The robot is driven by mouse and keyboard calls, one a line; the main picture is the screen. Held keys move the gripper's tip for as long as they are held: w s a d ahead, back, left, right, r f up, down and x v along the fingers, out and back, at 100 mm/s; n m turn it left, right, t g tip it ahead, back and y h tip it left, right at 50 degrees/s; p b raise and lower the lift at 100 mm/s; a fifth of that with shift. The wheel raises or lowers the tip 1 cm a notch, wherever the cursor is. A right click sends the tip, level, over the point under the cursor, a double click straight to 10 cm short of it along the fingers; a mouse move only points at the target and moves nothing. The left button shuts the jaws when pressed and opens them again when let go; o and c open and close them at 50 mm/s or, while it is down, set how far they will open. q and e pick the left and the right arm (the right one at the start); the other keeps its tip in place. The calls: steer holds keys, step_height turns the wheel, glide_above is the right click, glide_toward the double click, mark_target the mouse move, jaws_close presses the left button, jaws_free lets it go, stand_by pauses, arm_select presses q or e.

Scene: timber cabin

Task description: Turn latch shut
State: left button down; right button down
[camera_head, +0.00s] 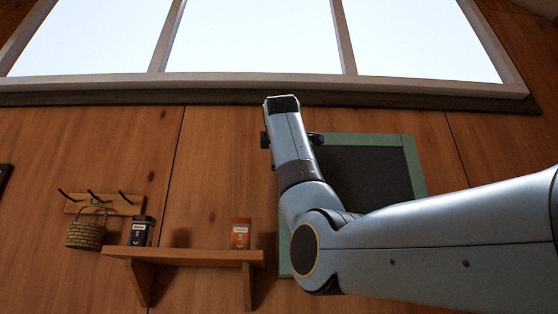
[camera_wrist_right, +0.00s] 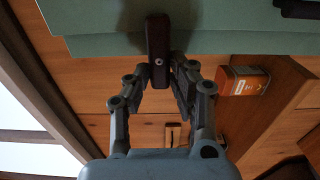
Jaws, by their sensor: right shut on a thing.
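The latch (camera_wrist_right: 158,50) is a small dark bar with a round screw head, at the edge of a green frame (camera_wrist_right: 95,43) in the right wrist view. My right gripper (camera_wrist_right: 160,84) is shut on the latch, its fingers on either side of the bar's lower end. In the head view the green frame (camera_head: 412,165) surrounds a dark panel (camera_head: 365,175) on the wall. My right arm covers its left side, and the latch and fingertips cannot be made out there. My left gripper is not in view.
A wooden shelf (camera_head: 190,256) left of the frame holds an orange tin (camera_head: 240,233) and a dark tin (camera_head: 142,231). The orange tin (camera_wrist_right: 243,80) is close to my right gripper. A basket (camera_head: 87,235) hangs from hooks (camera_head: 103,203). A window (camera_head: 260,83) is above.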

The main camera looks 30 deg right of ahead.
steer(key=c, duration=1.2)
jaws_free()
steer(key=shift+a, duration=0.1)
steer(key=shift+o, duration=0.2)
steer(key=v, duration=1.2)
steer(key=shift+f, duration=0.1)
